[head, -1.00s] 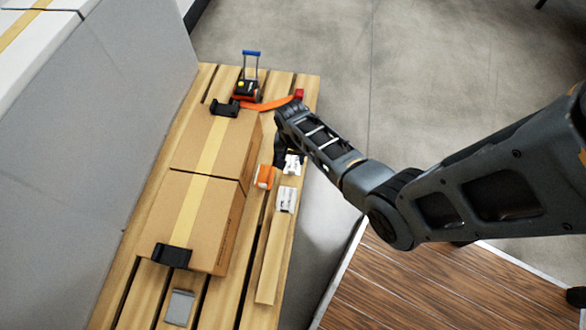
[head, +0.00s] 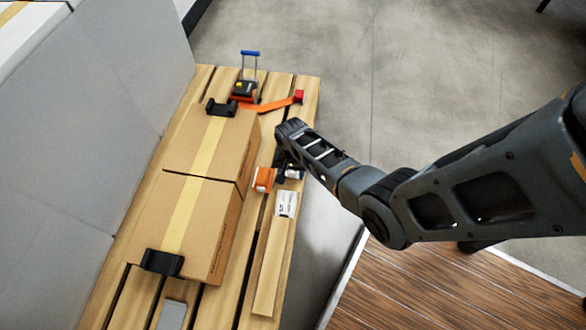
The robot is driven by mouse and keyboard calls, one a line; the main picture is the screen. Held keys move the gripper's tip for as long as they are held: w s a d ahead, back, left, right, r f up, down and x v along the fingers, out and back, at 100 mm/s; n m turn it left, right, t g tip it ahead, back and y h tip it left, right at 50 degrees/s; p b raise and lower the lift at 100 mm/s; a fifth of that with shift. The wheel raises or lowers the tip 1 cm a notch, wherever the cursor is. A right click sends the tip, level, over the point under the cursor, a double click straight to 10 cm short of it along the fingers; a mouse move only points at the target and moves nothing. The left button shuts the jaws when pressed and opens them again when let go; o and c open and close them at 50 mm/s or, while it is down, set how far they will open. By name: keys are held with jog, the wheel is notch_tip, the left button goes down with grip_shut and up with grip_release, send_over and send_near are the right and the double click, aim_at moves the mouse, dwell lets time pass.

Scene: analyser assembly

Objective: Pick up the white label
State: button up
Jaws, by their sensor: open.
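A white label (head: 287,204) with dark print lies on the slatted wooden pallet, right of the cardboard boxes. A second white piece (head: 294,173) shows just above it in the picture, mostly hidden by my gripper. I cannot tell what this second piece is. My gripper (head: 283,170) points down over that second piece, beside an orange-and-white item (head: 263,180). It is open. Its fingertips are small and dark, and I cannot tell whether they touch anything.
Two taped cardboard boxes (head: 228,226) stand on the pallet (head: 268,268), with black clips (head: 162,262) on them. A strapping tool with a blue handle (head: 250,54) and an orange strap (head: 275,104) lies at the far end. A grey wall stands left. Open floor lies right.

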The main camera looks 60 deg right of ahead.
jog(key=shift+c, duration=0.2)
grip_shut()
jog(key=shift+r, duration=0.1)
